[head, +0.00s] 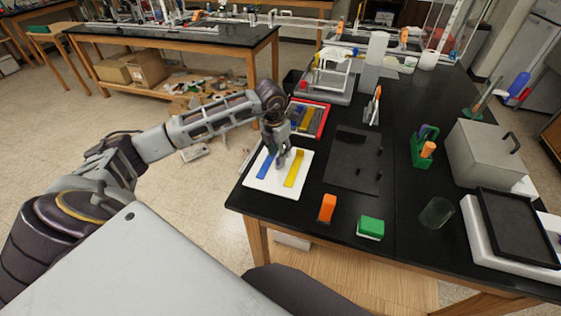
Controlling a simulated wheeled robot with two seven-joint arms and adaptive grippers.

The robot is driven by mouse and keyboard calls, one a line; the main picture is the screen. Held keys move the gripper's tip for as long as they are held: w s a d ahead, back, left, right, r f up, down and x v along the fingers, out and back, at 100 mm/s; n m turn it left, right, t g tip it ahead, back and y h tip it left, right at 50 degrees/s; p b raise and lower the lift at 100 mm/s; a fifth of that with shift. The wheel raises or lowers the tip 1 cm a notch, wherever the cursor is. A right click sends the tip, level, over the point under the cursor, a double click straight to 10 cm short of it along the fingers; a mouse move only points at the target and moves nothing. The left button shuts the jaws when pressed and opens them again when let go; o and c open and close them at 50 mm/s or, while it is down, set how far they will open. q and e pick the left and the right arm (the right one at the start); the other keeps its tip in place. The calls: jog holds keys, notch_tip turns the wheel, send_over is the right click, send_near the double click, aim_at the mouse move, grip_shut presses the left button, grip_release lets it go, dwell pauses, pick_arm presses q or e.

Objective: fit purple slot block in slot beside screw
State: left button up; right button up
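My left gripper (280,161) reaches in from the left and points down over a white board (277,189) at the table's left edge. A blue strip (265,164) and a yellow strip (295,168) lie on the board, one on each side of the fingers. The fingers are small and dark here, so I cannot tell whether they are open, hold anything or touch the board. I cannot make out a purple slot block, a slot or a screw near the gripper. My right gripper is not in view.
A red-rimmed tray (324,122) stands behind the board and a dark plate (352,160) lies to its right. An orange block (327,208) and a green-and-white block (370,228) stand near the front edge. A green holder (423,152) and a grey box (484,152) are farther right.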

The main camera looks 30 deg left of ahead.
pick_arm(q)
jog(key=shift+w+d+f+p, duration=0.1)
jog(key=shift+f+p, duration=0.15)
jog(key=shift+f, duration=0.85)
jog(key=shift+w+d+f+p, duration=0.1)
jog(key=shift+f+p, duration=0.15)
jog(key=shift+f, duration=0.85)
grip_shut()
